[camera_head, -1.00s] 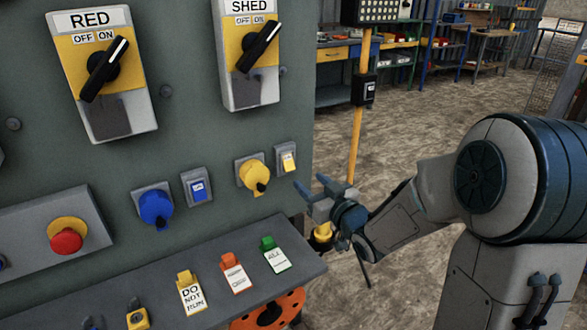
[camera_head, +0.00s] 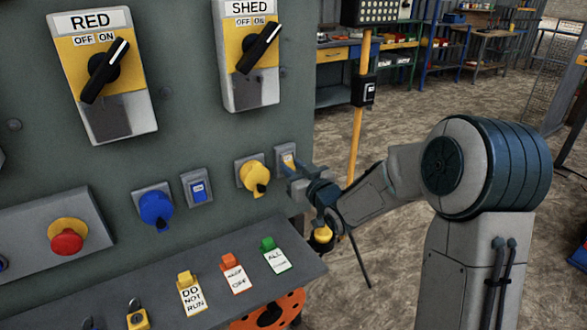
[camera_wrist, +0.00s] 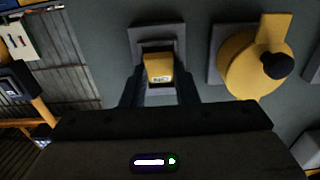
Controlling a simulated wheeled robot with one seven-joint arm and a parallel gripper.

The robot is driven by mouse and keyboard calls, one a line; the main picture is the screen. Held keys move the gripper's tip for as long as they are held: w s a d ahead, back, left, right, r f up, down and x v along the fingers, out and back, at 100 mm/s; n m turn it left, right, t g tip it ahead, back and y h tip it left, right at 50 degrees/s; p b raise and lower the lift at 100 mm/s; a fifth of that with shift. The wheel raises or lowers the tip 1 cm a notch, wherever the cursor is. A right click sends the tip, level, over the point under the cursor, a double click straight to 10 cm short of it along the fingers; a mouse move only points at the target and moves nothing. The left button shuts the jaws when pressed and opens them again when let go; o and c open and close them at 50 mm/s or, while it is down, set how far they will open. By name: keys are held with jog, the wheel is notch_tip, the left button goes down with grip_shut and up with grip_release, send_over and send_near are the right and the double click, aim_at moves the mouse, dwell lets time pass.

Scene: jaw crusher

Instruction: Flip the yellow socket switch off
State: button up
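The yellow socket switch (camera_head: 287,153) is a small yellow rocker in a grey square frame on the panel, right of the yellow socket (camera_head: 252,176). In the wrist view the switch (camera_wrist: 158,68) faces me, upper middle, with the yellow socket (camera_wrist: 250,65) and its dark plug or knob to its right. My gripper (camera_head: 291,170) is at the switch, and its fingers partly hide it in the head view. In the wrist view my gripper (camera_wrist: 159,80) has its two fingers apart, one on each side of the rocker. Whether they touch it is unclear.
A blue socket (camera_head: 156,207) and blue switch (camera_head: 198,190) are to the left. Below, a sloping ledge (camera_head: 215,262) carries several coloured tags. Two rotary switches, RED (camera_head: 103,72) and SHED (camera_head: 249,55), are above. A yellow post (camera_head: 354,145) stands behind; open floor lies to the right.

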jog(key=shift+f+b, duration=0.45)
jog(key=shift+b, duration=1)
jog(key=shift+c, duration=0.4)
jog(key=shift+f+t+y+b, duration=0.1)
jog(key=shift+t+y+b, duration=0.35)
jog(key=shift+b, duration=0.65)
jog(key=b, duration=0.3)
jog(key=t+y+b, duration=0.1)
jog(key=b, duration=0.2)
jog(key=shift+f+t, duration=0.2)
jog(key=shift+t, duration=0.05)
jog(key=shift+r+t+b, duration=0.1)
jog(key=shift+t+b, duration=0.2)
jog(key=shift+b, duration=0.7)
jog(key=shift+r, duration=0.1)
jog(key=o, duration=1)
jog(key=v, duration=1.3)
jog(key=shift+s+d+f, duration=0.2)
jog(key=shift+s, duration=0.05)
